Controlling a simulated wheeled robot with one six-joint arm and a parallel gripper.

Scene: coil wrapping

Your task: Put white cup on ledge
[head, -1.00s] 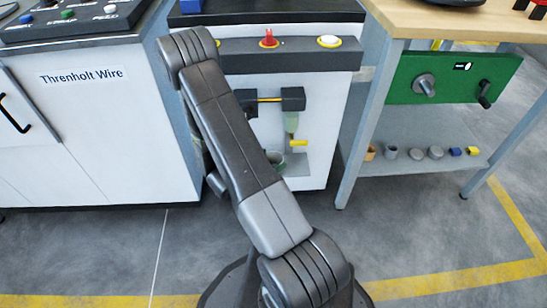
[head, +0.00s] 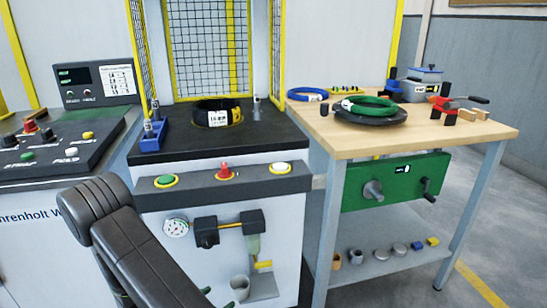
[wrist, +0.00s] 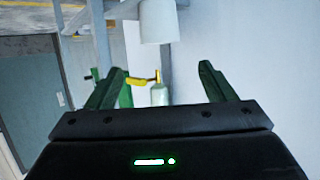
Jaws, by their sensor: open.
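The white cup (head: 240,288) stands upright at the left end of the small grey ledge (head: 265,287) on the front of the white machine, below a yellow-handled valve. The cup looks pale grey in the head view. In the wrist view, which looks upside down, the white cup (wrist: 158,22) shows at the top, past the fingertips and apart from them. My gripper (wrist: 162,70) is open with nothing between its green fingers. In the head view my arm hides most of it. The cup's base is not clear in the wrist view.
The valve's yellow handle (head: 264,265) and a pressure gauge (head: 176,228) are close above. A workbench (head: 440,140) stands at the right, its lower shelf (head: 395,266) holding several small parts. A control console (head: 60,150) stands at the left.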

